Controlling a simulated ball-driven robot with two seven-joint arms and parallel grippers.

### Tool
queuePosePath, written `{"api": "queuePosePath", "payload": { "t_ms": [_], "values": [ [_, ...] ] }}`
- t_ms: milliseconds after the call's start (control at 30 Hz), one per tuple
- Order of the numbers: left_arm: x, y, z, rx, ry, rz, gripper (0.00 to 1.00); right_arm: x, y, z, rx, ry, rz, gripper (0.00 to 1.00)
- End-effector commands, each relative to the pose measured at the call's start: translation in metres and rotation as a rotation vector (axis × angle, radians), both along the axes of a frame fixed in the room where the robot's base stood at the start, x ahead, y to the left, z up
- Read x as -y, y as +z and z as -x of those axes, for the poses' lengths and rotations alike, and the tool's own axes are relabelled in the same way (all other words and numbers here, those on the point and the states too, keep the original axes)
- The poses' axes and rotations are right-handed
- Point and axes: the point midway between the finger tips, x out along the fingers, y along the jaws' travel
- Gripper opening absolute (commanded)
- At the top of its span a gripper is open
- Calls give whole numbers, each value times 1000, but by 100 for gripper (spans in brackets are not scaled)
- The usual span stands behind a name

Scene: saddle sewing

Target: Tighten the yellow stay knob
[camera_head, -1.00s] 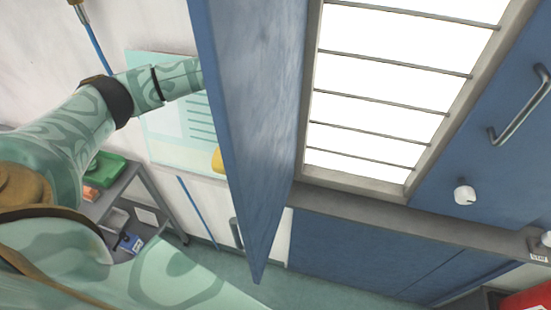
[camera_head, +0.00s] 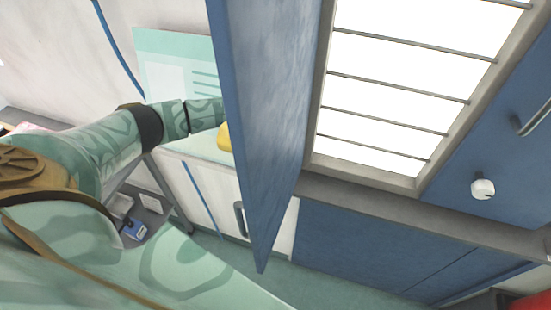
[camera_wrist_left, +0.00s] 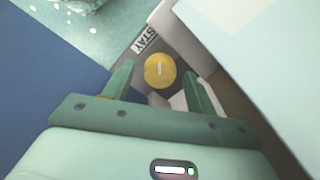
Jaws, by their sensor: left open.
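The yellow stay knob (camera_wrist_left: 160,71) is a round disc with a pale mark on its face, on a dark mount beside a "STAY" label (camera_wrist_left: 145,40). In the left wrist view it appears between the two fingertips of my left gripper (camera_wrist_left: 158,78), which is open. I cannot tell whether the fingers touch it. In the head view my left arm reaches in behind a blue door panel (camera_head: 262,120), which hides the gripper. A yellow patch (camera_head: 223,136) shows at the panel's edge; I cannot tell if it is the knob. My right gripper is not in view.
A barred bright window (camera_head: 390,90) is right of the panel. A white knob (camera_head: 482,188) and a metal handle (camera_head: 532,120) are on the blue surface at right. A grey shelf (camera_head: 150,215) with a blue box stands at lower left. A teal poster (camera_head: 165,80) hangs behind my arm.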

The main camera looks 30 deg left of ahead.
Motion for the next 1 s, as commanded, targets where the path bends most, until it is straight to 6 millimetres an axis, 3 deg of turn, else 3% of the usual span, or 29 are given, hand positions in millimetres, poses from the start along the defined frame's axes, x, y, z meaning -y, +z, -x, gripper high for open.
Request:
{"api": "queuePosePath", "payload": {
  "t_ms": [267,433,467,733,1000],
  "values": [
    [0,-2,0,0,-1,0,57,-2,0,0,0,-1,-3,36],
    [0,-2,0,0,0,0,15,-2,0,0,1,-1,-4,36],
    [0,-2,0,0,0,0,12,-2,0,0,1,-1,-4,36],
    [0,-1,0,-1,-21,-1,12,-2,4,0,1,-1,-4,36],
    [1,2,1,-2,-154,1,12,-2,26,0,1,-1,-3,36]
  ]
}}
